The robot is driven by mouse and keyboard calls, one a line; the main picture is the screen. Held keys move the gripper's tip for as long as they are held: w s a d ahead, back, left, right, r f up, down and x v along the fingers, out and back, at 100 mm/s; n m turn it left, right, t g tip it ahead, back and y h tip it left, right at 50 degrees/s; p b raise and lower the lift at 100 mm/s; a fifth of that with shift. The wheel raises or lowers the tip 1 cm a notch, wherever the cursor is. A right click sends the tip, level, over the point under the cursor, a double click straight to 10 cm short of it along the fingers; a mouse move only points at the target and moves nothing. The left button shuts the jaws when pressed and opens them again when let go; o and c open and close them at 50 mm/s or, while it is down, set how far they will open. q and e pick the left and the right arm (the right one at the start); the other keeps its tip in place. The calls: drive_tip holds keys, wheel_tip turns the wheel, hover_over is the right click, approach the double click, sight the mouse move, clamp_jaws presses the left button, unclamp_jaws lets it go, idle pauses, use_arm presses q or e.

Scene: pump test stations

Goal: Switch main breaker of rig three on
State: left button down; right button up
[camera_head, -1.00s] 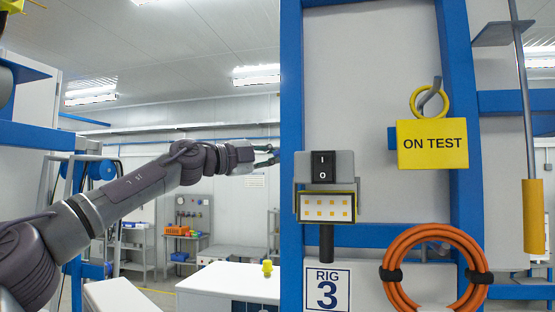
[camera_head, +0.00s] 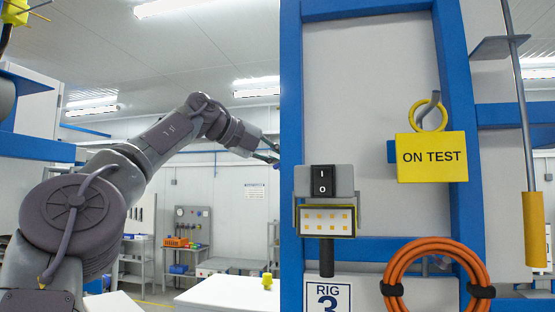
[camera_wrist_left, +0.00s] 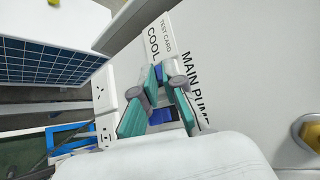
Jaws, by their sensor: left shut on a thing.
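A black rocker switch (camera_head: 322,181), marked I above O, sits on a grey box (camera_head: 343,180) on the blue-framed rig. Which way it is pressed is too small to tell. The RIG 3 sign (camera_head: 327,295) is below, cut off by the picture's lower edge. My left gripper (camera_head: 272,152) is left of the rig's near edge, apart from the switch in the picture, its tips partly hidden. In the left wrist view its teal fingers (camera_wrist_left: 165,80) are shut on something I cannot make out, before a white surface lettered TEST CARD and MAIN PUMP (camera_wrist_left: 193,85).
A lamp panel (camera_head: 327,221) hangs under the switch. A yellow ON TEST tag (camera_head: 432,158) and an orange hose coil (camera_head: 395,265) hang to the right. A white bench (camera_head: 225,295) stands behind at left. The left wrist view shows a brass-coloured knob (camera_wrist_left: 308,133) at right.

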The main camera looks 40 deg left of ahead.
idle(0.4)
use_arm(q)
drive_tip(key=c, duration=1.5)
unclamp_jaws()
drive_tip(key=shift+c, duration=0.2)
drive_tip(key=v, duration=1.1)
drive_tip(key=shift+s+r, duration=0.2)
drive_tip(key=shift+s, duration=0.2)
